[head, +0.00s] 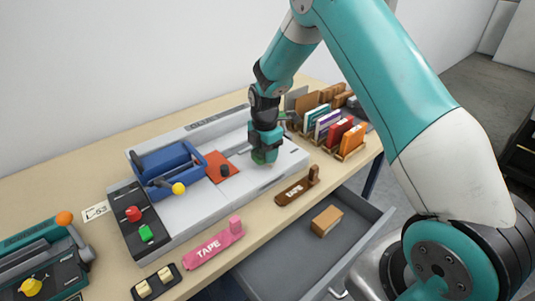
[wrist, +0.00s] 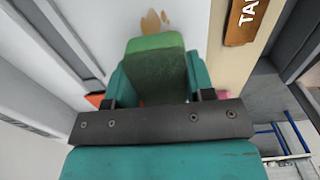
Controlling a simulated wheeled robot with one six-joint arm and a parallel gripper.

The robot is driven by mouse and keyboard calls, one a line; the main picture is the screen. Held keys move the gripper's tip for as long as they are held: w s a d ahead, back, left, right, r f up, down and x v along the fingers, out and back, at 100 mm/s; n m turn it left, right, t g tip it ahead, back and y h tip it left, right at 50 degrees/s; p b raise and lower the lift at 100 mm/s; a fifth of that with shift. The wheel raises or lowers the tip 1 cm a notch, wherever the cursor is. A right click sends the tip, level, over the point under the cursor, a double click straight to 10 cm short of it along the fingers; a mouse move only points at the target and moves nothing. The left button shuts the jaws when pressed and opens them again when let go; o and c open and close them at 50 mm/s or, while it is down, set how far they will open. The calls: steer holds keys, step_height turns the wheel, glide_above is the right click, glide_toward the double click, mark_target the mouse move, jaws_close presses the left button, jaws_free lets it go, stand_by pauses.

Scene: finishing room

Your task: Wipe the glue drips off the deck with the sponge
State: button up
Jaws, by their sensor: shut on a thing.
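My gripper (head: 265,148) is shut on a green sponge (head: 261,157), low over the right part of the pale grey deck (head: 205,203). In the wrist view the sponge (wrist: 157,68) sits between my two teal fingers. Tan glue drips (wrist: 152,22) show on the deck (wrist: 188,22) just beyond the sponge's far edge. Whether the sponge touches the deck is unclear, and the deck under it is hidden. The drips cannot be made out in the head view.
Left on the machine are a blue clamp (head: 168,165), an orange-red plate (head: 213,162) with a dark knob, and red and green buttons. Pink (head: 213,248) and brown (head: 294,190) tape holders lie in front. An open drawer (head: 285,262) holds a wooden block (head: 326,220). A card rack (head: 330,125) stands right.

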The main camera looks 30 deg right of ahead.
steer(key=shift+w+a+r+p, duration=0.1)
steer(key=shift+r+p, duration=0.2)
steer(key=shift+r, duration=0.2)
steer(key=shift+r+p, duration=1.35)
steer(key=shift+r, duration=0.65)
